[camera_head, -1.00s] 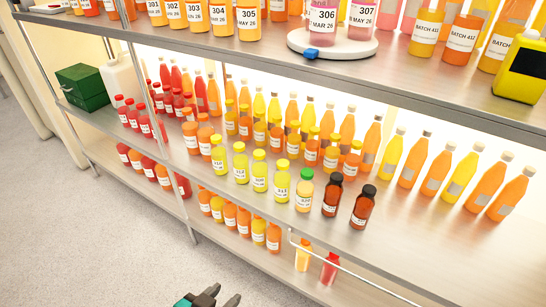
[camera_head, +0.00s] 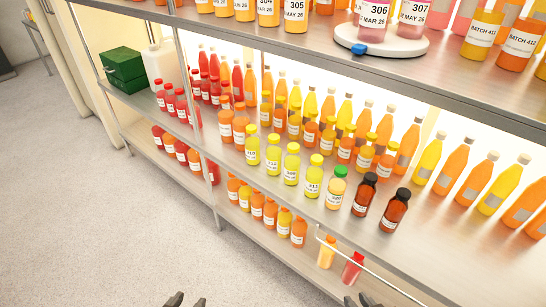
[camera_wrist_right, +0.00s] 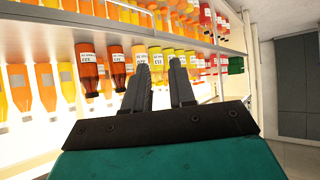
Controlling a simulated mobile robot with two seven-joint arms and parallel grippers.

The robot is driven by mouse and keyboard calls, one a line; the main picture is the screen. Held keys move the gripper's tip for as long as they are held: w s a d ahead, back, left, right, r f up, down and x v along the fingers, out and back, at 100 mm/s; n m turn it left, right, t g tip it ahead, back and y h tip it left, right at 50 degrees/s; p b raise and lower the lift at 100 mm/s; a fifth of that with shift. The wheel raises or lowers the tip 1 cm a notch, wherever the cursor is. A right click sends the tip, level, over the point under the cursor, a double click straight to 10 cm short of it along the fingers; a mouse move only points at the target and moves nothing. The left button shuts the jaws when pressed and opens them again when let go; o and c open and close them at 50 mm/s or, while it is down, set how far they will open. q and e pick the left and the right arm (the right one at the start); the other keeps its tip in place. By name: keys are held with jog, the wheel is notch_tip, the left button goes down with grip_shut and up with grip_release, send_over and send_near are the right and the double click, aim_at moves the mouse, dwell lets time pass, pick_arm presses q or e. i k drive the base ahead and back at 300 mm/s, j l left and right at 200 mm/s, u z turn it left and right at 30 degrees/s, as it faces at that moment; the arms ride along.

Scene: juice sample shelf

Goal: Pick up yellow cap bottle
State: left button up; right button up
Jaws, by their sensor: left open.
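Several yellow bottles with yellow caps stand upright in the front row of the middle shelf in the head view, among them one at the left end (camera_head: 252,149) and one at the right end (camera_head: 313,177). Smaller orange bottles with yellow caps (camera_head: 364,158) stand behind them. My left gripper (camera_head: 186,301) is open and empty at the bottom edge of the head view, below the shelf. My right gripper (camera_head: 361,301) shows only its fingertips at the bottom edge. In the right wrist view, which looks upside down, its fingers (camera_wrist_right: 164,62) are apart with nothing between them.
A green-capped bottle (camera_head: 336,188) and two dark-capped brown bottles (camera_head: 364,195) stand right of the yellow ones. A metal post (camera_head: 207,140) rises at the left. The upper shelf (camera_head: 300,50) overhangs the row. Open floor (camera_head: 100,220) lies in front.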

aim_at(274, 149)
jog(key=i+j+z, duration=0.2)
jog(key=i+j, duration=0.2)
jog(key=j, duration=0.25)
jog(key=i+j+z, duration=0.1)
jog(key=j, duration=0.2)
jog(key=i+j+z, duration=0.1)
jog(key=i+j, duration=0.15)
jog(key=i+j+z, duration=0.1)
jog(key=j, duration=0.35)
jog(key=i, duration=0.05)
